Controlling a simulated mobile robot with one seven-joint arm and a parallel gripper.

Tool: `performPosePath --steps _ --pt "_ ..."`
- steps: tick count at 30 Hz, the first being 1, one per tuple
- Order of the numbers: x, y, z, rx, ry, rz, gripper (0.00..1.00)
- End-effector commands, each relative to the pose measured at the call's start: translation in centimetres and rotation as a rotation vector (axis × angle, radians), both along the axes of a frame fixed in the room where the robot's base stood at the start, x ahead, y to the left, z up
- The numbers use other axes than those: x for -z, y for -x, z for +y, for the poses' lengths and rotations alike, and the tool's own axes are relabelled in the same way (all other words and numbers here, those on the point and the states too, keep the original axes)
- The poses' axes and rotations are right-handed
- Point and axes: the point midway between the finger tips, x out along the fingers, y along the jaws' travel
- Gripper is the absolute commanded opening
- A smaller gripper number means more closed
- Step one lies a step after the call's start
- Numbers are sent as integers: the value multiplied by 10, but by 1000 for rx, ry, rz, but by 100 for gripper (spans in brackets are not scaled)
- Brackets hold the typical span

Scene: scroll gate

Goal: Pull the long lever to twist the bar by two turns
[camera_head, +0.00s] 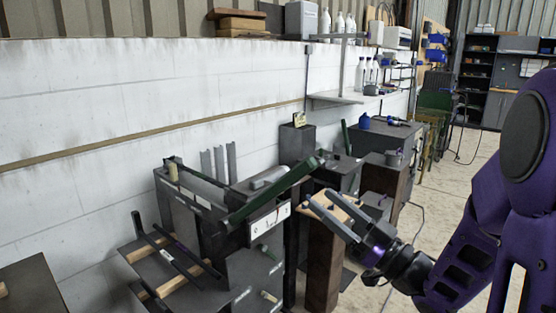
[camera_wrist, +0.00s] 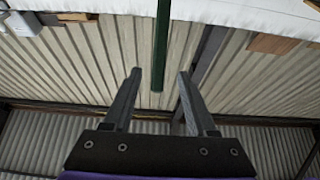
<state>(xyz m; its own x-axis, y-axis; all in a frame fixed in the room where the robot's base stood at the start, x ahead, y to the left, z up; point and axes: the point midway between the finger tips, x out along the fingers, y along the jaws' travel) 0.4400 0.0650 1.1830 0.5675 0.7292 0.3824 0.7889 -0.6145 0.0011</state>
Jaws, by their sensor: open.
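The long lever is a dark green bar (camera_head: 268,193) slanting up to the right across the front of a dark metal machine (camera_head: 185,215). In the wrist view the lever (camera_wrist: 162,45) comes down from the top edge, and its end shows between my two fingers. My gripper (camera_head: 318,197) is open, just right of and below the lever's upper end in the head view. It also shows open in the wrist view (camera_wrist: 160,73), with a gap on both sides of the lever. I cannot tell how deep the lever lies between the fingers. The bar to be twisted is not clearly distinguishable.
A wooden-topped stand (camera_head: 325,250) is behind and below my gripper. Dark bars and wood pieces lie on a low shelf (camera_head: 165,260) at the left. A white wall (camera_head: 120,100) runs behind the machine. Open floor (camera_head: 440,215) is at the right.

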Motion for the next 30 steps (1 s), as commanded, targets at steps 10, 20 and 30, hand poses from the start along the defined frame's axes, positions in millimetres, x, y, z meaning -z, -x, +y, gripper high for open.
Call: performPosePath --steps 10,20,30 --pt "-32 -44 58 -4 -1 0 57" --pt "-49 -73 93 0 -1 1 57" --pt "-52 -77 98 1 -1 1 57"
